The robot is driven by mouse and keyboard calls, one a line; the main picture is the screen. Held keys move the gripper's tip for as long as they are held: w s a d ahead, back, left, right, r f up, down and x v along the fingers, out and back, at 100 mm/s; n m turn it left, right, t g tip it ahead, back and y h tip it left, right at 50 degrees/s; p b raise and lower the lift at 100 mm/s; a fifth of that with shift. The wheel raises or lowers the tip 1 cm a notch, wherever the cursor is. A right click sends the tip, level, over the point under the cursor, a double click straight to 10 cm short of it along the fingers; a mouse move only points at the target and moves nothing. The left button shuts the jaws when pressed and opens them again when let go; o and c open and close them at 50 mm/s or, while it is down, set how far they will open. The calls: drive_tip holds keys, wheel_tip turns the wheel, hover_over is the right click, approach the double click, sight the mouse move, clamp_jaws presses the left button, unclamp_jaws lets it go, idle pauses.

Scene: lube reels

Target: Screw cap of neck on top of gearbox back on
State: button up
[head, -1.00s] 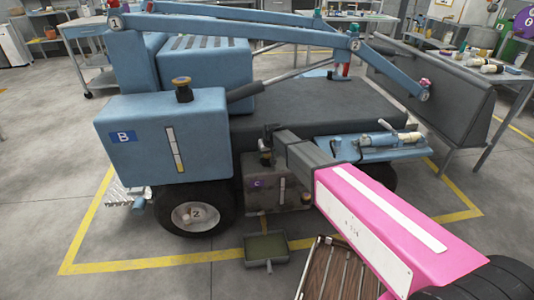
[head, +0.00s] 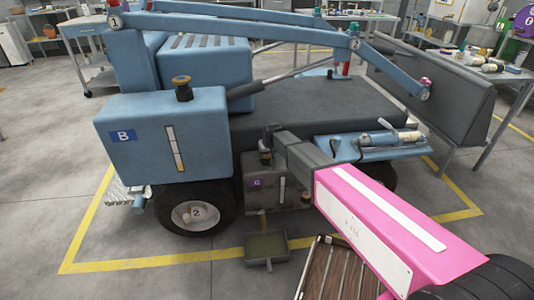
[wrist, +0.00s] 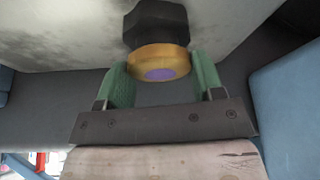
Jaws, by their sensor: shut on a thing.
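The gearbox (head: 262,180) is a grey-brown box with a purple C label, low on the blue machine's side. A dark neck (head: 265,157) stands on its top. In the wrist view, the neck (wrist: 155,22) is black and faceted, with a gold cap (wrist: 150,57) with a purple face at its end. The cap and neck appear to touch; whether the threads are engaged cannot be told. My gripper (wrist: 163,72) has its two green fingers shut on the cap, one on each side. In the head view, my gripper (head: 268,140) is small and partly hidden at the neck.
A blue tank (head: 165,140) marked B, with its own gold-and-black cap (head: 182,87), stands left of the gearbox. A wheel (head: 195,213) is below it. A drip tray (head: 266,248) lies on the floor under the gearbox. A blue shelf (head: 370,146) holds a cylinder at right.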

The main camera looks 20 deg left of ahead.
drive_tip(key=shift+f, duration=0.1)
idle(0.3)
drive_tip(key=shift+m+t+h, duration=0.25)
drive_tip(key=shift+m+h, duration=0.2)
drive_tip(key=shift+m, duration=0.85)
drive_tip(key=shift+m+t+h, duration=0.25)
drive_tip(key=shift+m+h, duration=0.2)
drive_tip(key=shift+m, duration=0.85)
drive_tip(key=shift+a, duration=0.1)
drive_tip(key=m+h, duration=0.1)
drive_tip(key=m, duration=0.2)
drive_tip(key=shift+a, duration=0.1)
drive_tip(key=shift+m+h, duration=0.5)
drive_tip(key=shift+m, duration=0.5)
drive_tip(key=m+h, duration=0.1)
drive_tip(key=m, duration=0.1)
drive_tip(key=shift+a+f+m, duration=0.1)
drive_tip(key=shift+m, duration=0.3)
drive_tip(key=shift+m+g+h, duration=0.3)
drive_tip(key=shift+m+h, duration=0.2)
drive_tip(key=shift+m, duration=0.7)
